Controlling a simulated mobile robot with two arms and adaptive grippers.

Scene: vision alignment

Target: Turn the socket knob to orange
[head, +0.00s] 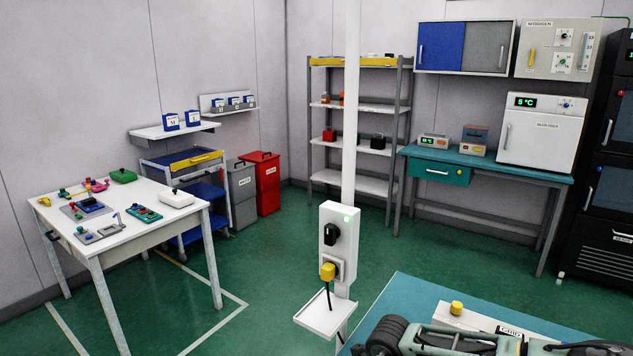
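A pale socket box (352,240) is mounted on a white vertical post in the middle of the head view. A black knob (332,235) sticks out of its upper front; its exact pointing direction is too small to tell. A small green light (347,218) glows near the top of the box. A yellow plug (328,271) sits in the socket below the knob, with a black cable hanging from it. I see no orange mark or light on the box. Neither of my grippers can be made out in this view.
A small white tray (323,316) juts out below the socket. A teal table (408,292) at lower right bears a yellow-capped white box and a grey-green machine with black tracks (385,335). A white worktable (135,222) with several devices stands left. Green floor lies open between.

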